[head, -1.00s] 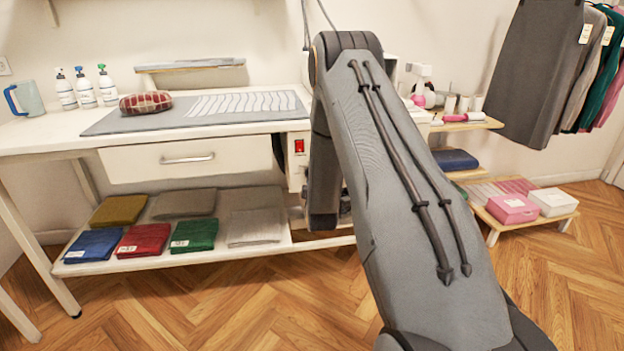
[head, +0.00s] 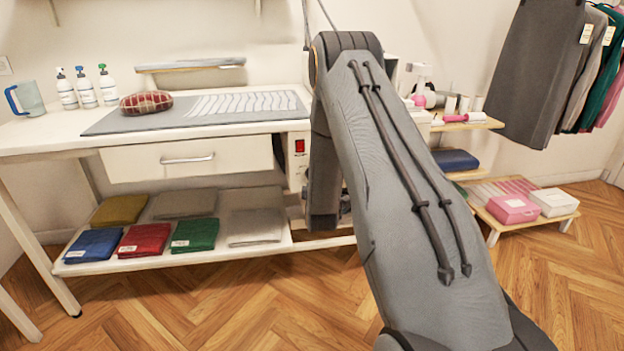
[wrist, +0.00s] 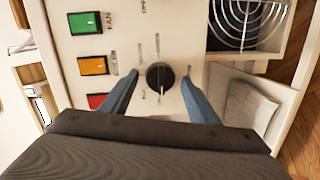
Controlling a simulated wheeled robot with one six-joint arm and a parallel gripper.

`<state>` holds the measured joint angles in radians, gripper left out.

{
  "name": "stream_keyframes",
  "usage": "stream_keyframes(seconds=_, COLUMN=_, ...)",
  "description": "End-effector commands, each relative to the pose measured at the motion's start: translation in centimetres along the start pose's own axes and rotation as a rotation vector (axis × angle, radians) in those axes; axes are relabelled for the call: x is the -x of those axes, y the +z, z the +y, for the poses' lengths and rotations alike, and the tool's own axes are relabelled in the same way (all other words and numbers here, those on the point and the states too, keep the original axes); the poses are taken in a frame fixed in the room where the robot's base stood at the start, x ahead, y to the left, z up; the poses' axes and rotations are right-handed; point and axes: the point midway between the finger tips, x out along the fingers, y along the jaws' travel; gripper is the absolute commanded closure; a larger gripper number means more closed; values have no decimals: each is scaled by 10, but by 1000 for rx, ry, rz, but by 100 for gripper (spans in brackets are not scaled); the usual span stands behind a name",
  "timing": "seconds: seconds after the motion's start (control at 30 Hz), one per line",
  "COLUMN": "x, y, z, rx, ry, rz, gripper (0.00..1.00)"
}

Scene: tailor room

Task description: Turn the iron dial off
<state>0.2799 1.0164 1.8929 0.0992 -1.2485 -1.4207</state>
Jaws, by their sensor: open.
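The iron dial (wrist: 160,76) is a round black knob on a white control panel in the wrist view, with tick marks around it. My gripper (wrist: 160,90) is open, with one blue finger on each side of the dial and a visible gap on both sides. I cannot tell how deep the fingertips are relative to the knob. In the head view my arm hides the dial and my gripper.
Green (wrist: 85,22), orange (wrist: 92,65) and red (wrist: 97,100) switches sit left of the dial. A round wire grille (wrist: 247,20) is at the upper right. In the head view, a white worktable (head: 60,138) carries a pincushion and bottles, with folded cloths below.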

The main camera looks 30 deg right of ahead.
Motion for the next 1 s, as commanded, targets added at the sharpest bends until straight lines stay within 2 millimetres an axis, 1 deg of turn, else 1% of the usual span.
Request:
stream_keyframes(seconds=0.13, x=13, y=0, z=0, rx=0, ry=-1, rz=0, gripper=45)
stream_keyframes(seconds=0.4, x=56, y=0, z=0, rx=0, ry=-2, rz=0, gripper=45)
stream_keyframes(seconds=0.53, x=70, y=0, z=0, rx=0, ry=-1, rz=0, gripper=45)
stream_keyframes(seconds=0.7, x=77, y=-1, z=0, rx=0, ry=0, rz=1, gripper=45)
stream_keyframes(seconds=1.0, x=77, y=-1, z=0, rx=0, ry=0, rz=1, gripper=45)
